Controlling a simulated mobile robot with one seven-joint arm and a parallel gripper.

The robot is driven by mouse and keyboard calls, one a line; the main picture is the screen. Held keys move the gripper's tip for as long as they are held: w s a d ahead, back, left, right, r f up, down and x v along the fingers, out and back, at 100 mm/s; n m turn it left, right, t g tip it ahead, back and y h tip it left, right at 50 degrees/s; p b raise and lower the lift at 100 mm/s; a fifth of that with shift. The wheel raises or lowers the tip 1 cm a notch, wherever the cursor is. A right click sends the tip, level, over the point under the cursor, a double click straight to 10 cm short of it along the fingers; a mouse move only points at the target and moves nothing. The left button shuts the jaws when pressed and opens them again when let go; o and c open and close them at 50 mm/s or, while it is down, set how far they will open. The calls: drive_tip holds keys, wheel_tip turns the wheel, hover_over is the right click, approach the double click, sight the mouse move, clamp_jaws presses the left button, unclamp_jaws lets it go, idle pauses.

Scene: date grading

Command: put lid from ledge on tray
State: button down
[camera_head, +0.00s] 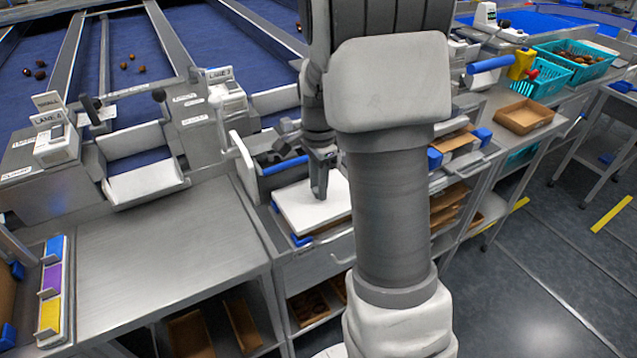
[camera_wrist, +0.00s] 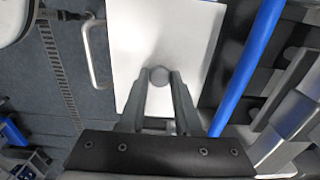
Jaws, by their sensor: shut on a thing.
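A flat white lid (camera_head: 308,207) shows left of my arm, over the steel station in the middle of the head view. My gripper (camera_head: 320,188) is shut on the lid's round knob and points down. In the wrist view the lid (camera_wrist: 165,35) fills the upper middle, and the grey knob (camera_wrist: 159,76) sits between the fingertips (camera_wrist: 160,82). Blue corner pieces (camera_head: 301,240) show at the lid's lower edge. I cannot tell whether a tray lies under the lid, or whether the lid touches what is below.
A blue bar (camera_wrist: 248,65) runs close to the lid's right side in the wrist view. A bare steel counter (camera_head: 165,265) lies to the left. An open brown tray (camera_head: 523,117) and teal crates (camera_head: 540,82) stand at the right.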

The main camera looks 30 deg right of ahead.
drive_tip(key=shift+f, duration=0.25)
drive_tip(key=c, duration=0.5)
unclamp_jaws()
drive_tip(key=o, duration=0.4)
drive_tip(key=shift+r, duration=0.15)
drive_tip(key=shift+r+p, duration=2.85)
drive_tip(key=shift+r, duration=0.5)
